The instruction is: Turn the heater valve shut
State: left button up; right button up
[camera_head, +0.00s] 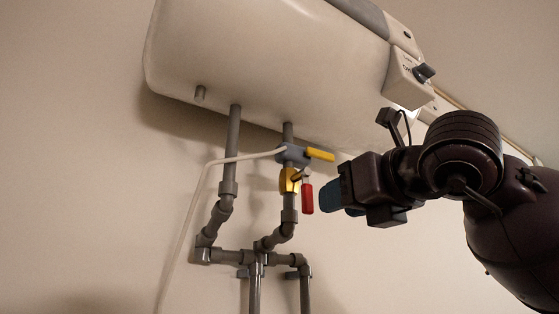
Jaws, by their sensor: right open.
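The white heater (265,75) hangs at the top of the head view, with grey pipes running down from its underside. A valve with a brass-yellow body (287,181) sits on the right-hand pipe, and its red handle (308,198) hangs down beside the pipe. Just above it is a grey fitting (290,154) with a yellow lever (320,156) pointing right. My right gripper (327,197) is open, with its blue fingertips just right of the red handle. A small gap seems to lie between them; the far finger is partly hidden. My left gripper is not in view.
A thin white tube (205,183) runs from the grey fitting down the left. Grey pipes (232,256) with elbows and joints crowd the space below the valve. A control box with a dark knob (424,73) is above my right arm. The wall left of the pipes is bare.

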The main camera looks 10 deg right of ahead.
aim_at(310, 214)
jog(key=shift+p+x, duration=0.4)
jog(key=shift+x, duration=1.35)
jog(key=shift+p+x, duration=0.8)
jog(key=shift+x, duration=0.8)
jog(key=shift+a+f+b, duration=0.1)
jog(key=shift+b, duration=0.2)
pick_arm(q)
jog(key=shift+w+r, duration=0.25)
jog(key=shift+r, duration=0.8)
pick_arm(e)
jog(key=shift+w+a, duration=0.1)
jog(key=shift+w, duration=0.15)
